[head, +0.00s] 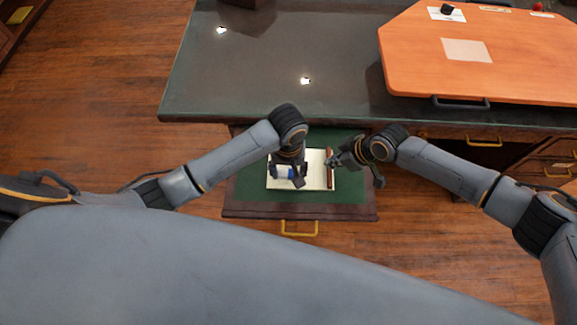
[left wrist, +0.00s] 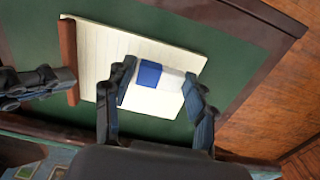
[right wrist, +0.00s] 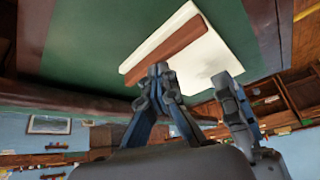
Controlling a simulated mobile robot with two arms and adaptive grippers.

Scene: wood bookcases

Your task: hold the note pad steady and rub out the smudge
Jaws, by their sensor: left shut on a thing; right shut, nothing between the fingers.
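The note pad (head: 316,162) is cream, with faint lines in the left wrist view (left wrist: 98,45) and a brown strip along one edge (left wrist: 68,50). It lies flat on the green surface of a pulled-out drawer. My left gripper (left wrist: 160,72) is shut on an eraser with a blue sleeve (left wrist: 149,74) and a white body, over the pad; I cannot tell if it touches the paper. My right gripper (right wrist: 158,70) is shut and empty, its tips at the pad's brown strip (right wrist: 172,50); contact is unclear. I see no smudge; the left gripper and eraser hide part of the page.
The drawer (head: 238,192) has a dark wooden rim and a brass handle (head: 299,230). The dark desk top (head: 270,50) lies beyond it. An orange board (head: 500,75) with papers on it stands at the right. Bare green surface surrounds the pad.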

